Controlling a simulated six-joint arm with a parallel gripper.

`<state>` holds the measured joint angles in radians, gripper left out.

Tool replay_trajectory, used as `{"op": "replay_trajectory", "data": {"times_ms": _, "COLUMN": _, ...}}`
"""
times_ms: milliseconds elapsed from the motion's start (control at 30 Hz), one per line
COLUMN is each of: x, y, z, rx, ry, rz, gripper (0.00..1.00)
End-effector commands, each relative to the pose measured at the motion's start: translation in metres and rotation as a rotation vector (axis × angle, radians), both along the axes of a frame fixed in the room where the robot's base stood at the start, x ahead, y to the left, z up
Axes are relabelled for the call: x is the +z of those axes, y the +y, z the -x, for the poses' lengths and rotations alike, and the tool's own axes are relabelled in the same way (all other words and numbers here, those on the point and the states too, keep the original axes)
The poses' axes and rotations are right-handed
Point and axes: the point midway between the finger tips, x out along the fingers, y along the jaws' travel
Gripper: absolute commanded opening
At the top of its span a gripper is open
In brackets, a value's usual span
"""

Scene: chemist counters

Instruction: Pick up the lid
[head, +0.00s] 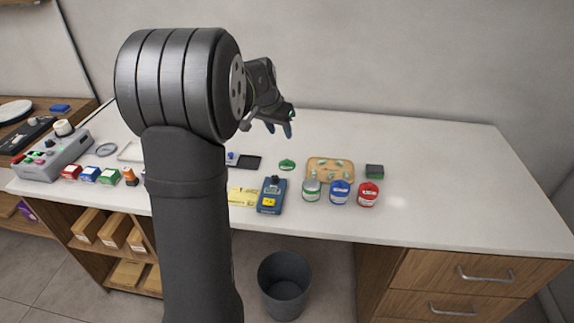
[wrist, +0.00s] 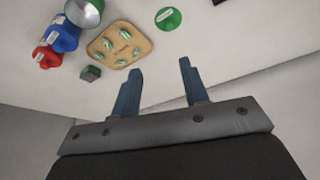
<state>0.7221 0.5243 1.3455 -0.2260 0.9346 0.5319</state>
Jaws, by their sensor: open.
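A small round green lid (head: 287,165) with a pale label lies flat on the white counter, left of a wooden tray. It also shows in the wrist view (wrist: 168,19) at the top, beyond my fingertips. A silver jar with a green band (head: 311,190) stands in front of the tray, and its open top shows in the wrist view (wrist: 84,12). My gripper (head: 279,131) is above the back of the counter, behind the lid and apart from it. In the wrist view its two blue fingers (wrist: 160,66) are spread, with nothing between them.
The wooden tray (head: 312,178) holds several small green-and-white items. A blue jar (head: 340,193), a red jar (head: 368,194) and a dark green box (head: 374,171) stand near it. A blue meter (head: 271,196) lies left of the jars. The counter's right side is clear.

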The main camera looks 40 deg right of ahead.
Motion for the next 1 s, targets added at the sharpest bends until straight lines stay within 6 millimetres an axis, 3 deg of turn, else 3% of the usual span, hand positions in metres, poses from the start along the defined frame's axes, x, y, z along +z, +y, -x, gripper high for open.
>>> {"op": "replay_trajectory", "data": {"times_ms": 167, "x": -0.015, "y": 0.003, "z": -0.015, "rx": -0.024, "ry": -0.023, "rz": -0.01, "gripper": 0.41}}
{"op": "replay_trajectory", "data": {"times_ms": 600, "x": -0.099, "y": -0.03, "z": -0.027, "rx": -0.024, "ry": -0.022, "rz": -0.01, "gripper": 0.41}}
{"op": "replay_trajectory", "data": {"times_ms": 1000, "x": -0.129, "y": -0.042, "z": -0.034, "rx": -0.023, "ry": -0.022, "rz": -0.009, "gripper": 0.41}}
